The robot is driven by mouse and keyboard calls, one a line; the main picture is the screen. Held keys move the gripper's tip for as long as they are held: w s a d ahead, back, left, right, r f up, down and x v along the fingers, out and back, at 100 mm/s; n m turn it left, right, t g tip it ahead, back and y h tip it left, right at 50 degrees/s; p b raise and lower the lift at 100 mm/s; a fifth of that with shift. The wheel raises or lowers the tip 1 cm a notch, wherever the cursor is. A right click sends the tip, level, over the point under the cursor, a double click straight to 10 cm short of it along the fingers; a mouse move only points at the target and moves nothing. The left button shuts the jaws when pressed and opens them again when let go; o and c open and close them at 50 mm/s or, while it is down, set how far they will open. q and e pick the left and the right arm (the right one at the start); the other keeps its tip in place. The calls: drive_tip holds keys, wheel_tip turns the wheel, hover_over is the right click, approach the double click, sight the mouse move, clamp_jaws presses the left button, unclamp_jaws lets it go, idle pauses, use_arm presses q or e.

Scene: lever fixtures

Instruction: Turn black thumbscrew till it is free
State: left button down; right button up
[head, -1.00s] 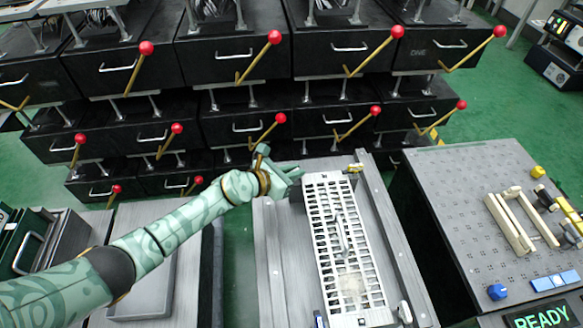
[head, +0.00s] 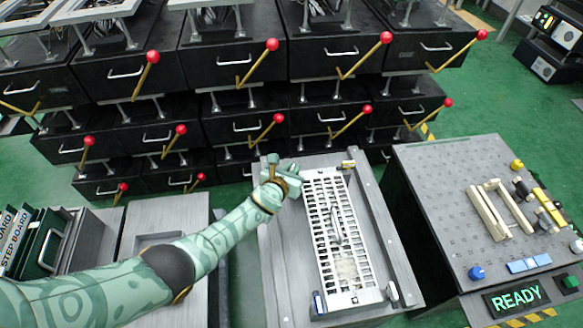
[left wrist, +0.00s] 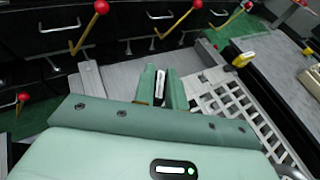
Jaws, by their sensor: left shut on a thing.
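My left gripper (head: 288,178) is at the far left corner of the white slotted grate (head: 337,239). In the left wrist view its two green fingers (left wrist: 161,88) are shut on a small dark piece with a white face, which I take to be the black thumbscrew (left wrist: 160,84). Only its top shows between the fingers; the fingers and wrist hide it in the head view. A yellowish thumbscrew (head: 348,164) stands at the grate's far right corner, and it also shows in the left wrist view (left wrist: 243,60). My right gripper is not in view.
The grate lies on a grey bench (head: 385,232). A perforated panel (head: 445,190) with a cream handle frame, knobs and a READY display (head: 516,296) stands to the right. Black drawers (head: 240,125) with red-balled levers stand behind. Green floor shows between the benches.

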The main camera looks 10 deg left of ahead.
use_arm(q)
drive_tip(key=shift+d+n+y, duration=0.1)
drive_tip(key=shift+n+y, duration=1.1)
drive_tip(key=shift+y, duration=0.2)
drive_tip(key=n+y+b, duration=0.1)
drive_tip(key=n+y, duration=0.1)
drive_tip(key=shift+f+n+y, duration=0.15)
drive_tip(key=shift+n+y, duration=0.15)
drive_tip(key=shift+y, duration=0.1)
drive_tip(key=shift+n+g+y+b, duration=0.3)
drive_tip(key=shift+n+y+b, duration=0.1)
drive_tip(key=shift+y, duration=0.1)
drive_tip(key=shift+n+y, duration=0.3)
drive_tip(key=shift+r, duration=0.2)
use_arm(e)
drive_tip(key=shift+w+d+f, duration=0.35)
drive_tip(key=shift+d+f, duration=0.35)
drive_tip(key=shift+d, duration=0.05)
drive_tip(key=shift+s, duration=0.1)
